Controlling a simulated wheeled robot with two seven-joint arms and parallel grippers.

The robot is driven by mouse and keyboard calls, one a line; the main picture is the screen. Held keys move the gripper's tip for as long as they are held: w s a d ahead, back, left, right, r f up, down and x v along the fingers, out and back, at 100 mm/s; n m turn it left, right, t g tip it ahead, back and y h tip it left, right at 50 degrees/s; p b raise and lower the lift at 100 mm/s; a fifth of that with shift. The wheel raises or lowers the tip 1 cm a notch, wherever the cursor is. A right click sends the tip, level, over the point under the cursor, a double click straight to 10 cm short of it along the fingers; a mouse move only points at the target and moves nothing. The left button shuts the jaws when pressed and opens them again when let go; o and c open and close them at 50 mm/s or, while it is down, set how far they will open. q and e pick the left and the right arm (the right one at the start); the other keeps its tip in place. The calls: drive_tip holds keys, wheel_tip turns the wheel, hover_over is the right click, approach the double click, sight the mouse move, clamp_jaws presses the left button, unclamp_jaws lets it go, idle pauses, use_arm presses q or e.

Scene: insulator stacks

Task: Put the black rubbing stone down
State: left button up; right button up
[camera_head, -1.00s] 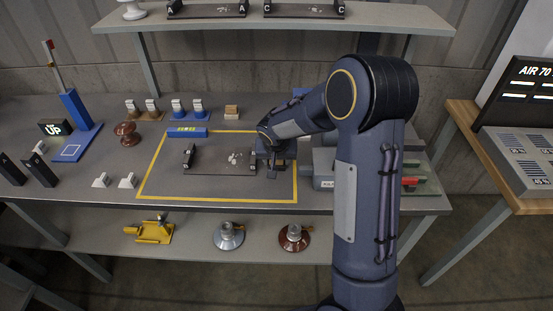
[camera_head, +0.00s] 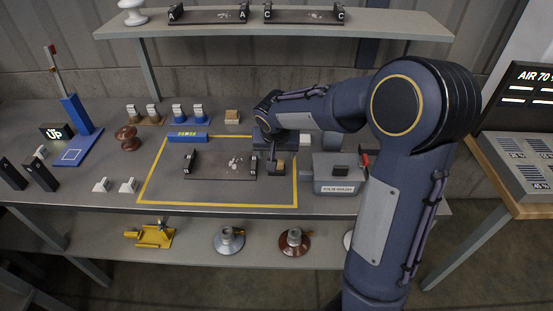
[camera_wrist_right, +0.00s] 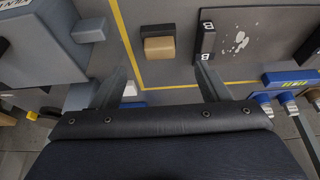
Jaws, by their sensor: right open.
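A small block with a black part and a tan part (camera_head: 277,167), which looks like the black rubbing stone, rests on the table inside the yellow outline. It sits just right of the tray marked B (camera_head: 222,175). In the right wrist view the block (camera_wrist_right: 159,46) lies beyond the open fingers, between their lines, with grey table around it. My right gripper (camera_head: 269,152) is behind the block in the head view; in the wrist view its two fingers (camera_wrist_right: 162,76) are spread with nothing between them. My left gripper is not in view.
A grey labelled box (camera_head: 336,187) stands right of the block with a dark piece on top. A small white block (camera_head: 305,138) and another tan block (camera_head: 232,116) are behind. A blue block (camera_head: 187,136) lies at the outline's back edge. The outline's front strip is clear.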

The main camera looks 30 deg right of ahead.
drive_tip(key=s+a+r+n+y, duration=0.1)
drive_tip(key=s+a+r+y, duration=0.1)
drive_tip(key=s, duration=0.6)
drive_tip(key=s+a+r+n+t+y, duration=0.1)
drive_tip(key=s+a, duration=0.3)
drive_tip(key=s, duration=0.5)
drive_tip(key=s+a+r+n+y, duration=0.2)
drive_tip(key=s+a+y, duration=0.1)
drive_tip(key=s, duration=0.6)
drive_tip(key=shift+s+a+r+n+t, duration=0.15)
drive_tip(key=shift+a+r+n+t, duration=0.15)
drive_tip(key=shift+a+n, duration=0.1)
wheel_tip(320, 180, up, 2)
drive_tip(key=shift+p, duration=1)
